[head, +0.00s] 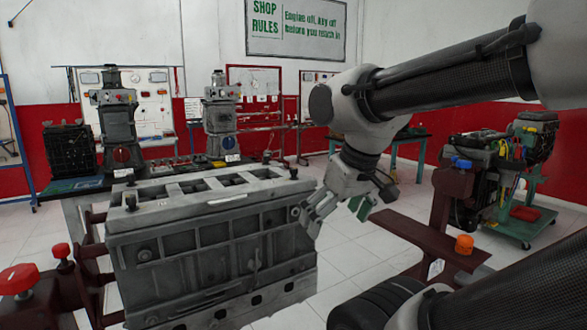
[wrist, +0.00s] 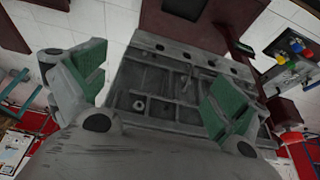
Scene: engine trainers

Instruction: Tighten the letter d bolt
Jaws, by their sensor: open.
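A grey engine block (head: 205,250) stands at the left centre in the head view, with dark bolts on its top corners, one at the near left (head: 131,201) and one at the right (head: 293,173). No letter is readable on any bolt, so I cannot tell which is d. My gripper (head: 337,210) is open and empty, to the right of the block and apart from it. In the wrist view my gripper (wrist: 158,85) shows green-padded fingers spread in front of the block's ribbed side (wrist: 170,85). A small round fitting (wrist: 139,104) shows on that side.
A dark red stand (head: 425,237) with an orange knob (head: 464,244) is right of my gripper. Red knobs (head: 20,279) stand at the left front. Another engine (head: 505,165) is at the right. White floor lies open behind my gripper.

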